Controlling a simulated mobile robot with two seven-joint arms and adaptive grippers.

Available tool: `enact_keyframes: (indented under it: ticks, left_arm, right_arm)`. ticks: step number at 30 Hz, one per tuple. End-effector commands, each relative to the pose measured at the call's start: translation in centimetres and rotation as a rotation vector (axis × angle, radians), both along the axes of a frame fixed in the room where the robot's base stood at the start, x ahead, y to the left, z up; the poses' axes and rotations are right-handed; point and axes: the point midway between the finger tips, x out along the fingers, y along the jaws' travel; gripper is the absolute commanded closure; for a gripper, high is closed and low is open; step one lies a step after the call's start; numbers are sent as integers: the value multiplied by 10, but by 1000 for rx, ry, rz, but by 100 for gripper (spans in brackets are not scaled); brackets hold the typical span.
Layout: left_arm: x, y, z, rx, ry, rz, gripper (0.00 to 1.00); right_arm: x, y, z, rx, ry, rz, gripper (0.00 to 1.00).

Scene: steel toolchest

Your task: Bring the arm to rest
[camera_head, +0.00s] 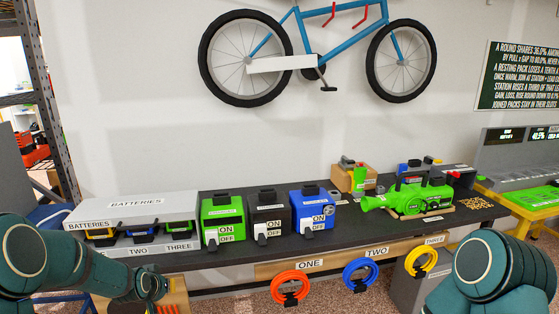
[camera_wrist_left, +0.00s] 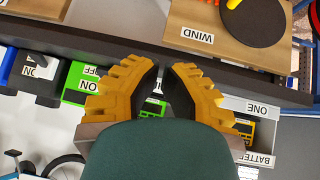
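My left arm comes in at the lower left of the head view. Its gripper does not show clearly there. In the left wrist view my left gripper (camera_wrist_left: 164,80) has two yellow fingers with dark inner pads. They stand apart with a gap between the tips and hold nothing.
The dark bench (camera_head: 345,226) carries a battery rack (camera_head: 135,208), green, black (camera_head: 268,212) and blue (camera_head: 311,208) ON/OFF units, and a green machine (camera_head: 410,194). Orange (camera_head: 291,288), blue (camera_head: 361,274) and yellow (camera_head: 421,262) cable coils hang along its front.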

Motion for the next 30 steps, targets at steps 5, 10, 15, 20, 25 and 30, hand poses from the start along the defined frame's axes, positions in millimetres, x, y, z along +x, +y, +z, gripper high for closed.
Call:
enact_keyframes:
  ticks: [5, 10, 15, 20, 25, 30]
  left_arm:
    - [-63, -89, -70, -119, 152, -64, 100]
    - [-143, -162, -116, -212, 307, -115, 100]
    - [-224, -214, -140, -277, 453, -155, 100]
    - [-274, -237, -146, -304, 537, -174, 100]
    - [-289, -243, -146, -312, 564, -180, 100]
    - [-288, -243, -146, -312, 563, -180, 100]
  right_arm:
    - [0, 0, 0, 0, 0, 0, 100]
    - [0, 0, 0, 0, 0, 0, 100]
    - [0, 0, 0, 0, 0, 0, 100]
    - [0, 0, 0, 0, 0, 0, 100]
    - [0, 0, 0, 0, 0, 0, 100]
    - [0, 0, 0, 0, 0, 0, 100]
